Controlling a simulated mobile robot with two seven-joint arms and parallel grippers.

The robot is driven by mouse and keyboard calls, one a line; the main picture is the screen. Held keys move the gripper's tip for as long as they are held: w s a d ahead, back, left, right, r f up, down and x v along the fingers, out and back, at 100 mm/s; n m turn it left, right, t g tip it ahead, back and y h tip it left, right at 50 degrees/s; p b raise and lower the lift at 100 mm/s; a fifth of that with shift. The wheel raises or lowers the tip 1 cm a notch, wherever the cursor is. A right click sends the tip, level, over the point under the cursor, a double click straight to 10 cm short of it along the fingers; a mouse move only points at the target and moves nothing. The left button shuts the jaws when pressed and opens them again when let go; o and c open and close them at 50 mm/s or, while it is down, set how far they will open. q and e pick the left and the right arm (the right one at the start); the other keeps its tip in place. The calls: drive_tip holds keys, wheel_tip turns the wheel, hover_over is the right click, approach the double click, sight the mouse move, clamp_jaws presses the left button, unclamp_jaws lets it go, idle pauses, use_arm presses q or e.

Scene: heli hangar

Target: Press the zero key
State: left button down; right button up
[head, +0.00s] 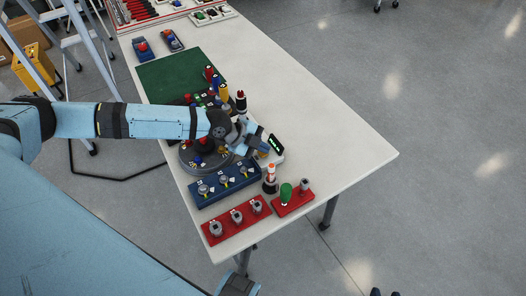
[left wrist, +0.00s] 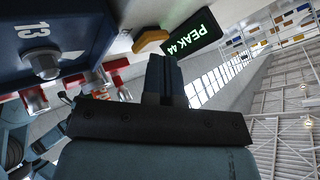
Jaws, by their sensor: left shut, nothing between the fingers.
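A small device with a lit green display (head: 276,143) stands near the table's right edge. In the left wrist view its display (left wrist: 193,36) reads "PEAK 44". A yellow key (left wrist: 150,40) sits next to the display there; it also shows in the head view (head: 263,154). I can read no label on it, so I cannot tell that it is the zero key. My left gripper (head: 255,142) is shut and empty, close to the device. In the left wrist view its fingers (left wrist: 165,76) point toward the key; contact cannot be told.
A blue block (head: 225,182) with several valve-like fittings and a red block (head: 237,218) with grey fittings stand in front of the gripper. A round grey tray (head: 189,164) and several coloured bottles crowd my left arm. The table's right part (head: 325,145) is clear.

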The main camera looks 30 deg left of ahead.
use_arm(q)
drive_tip(key=shift+f, duration=0.2)
drive_tip(key=shift+r, duration=0.15)
idle(0.3)
drive_tip(key=shift+r+p, duration=0.45)
drive_tip(key=shift+r, duration=0.2)
drive_tip(key=shift+r, duration=0.15)
wheel_tip(320, 180, up, 5)
drive_tip(key=p, duration=0.3)
drive_tip(key=shift+p, duration=0.4)
idle(0.4)
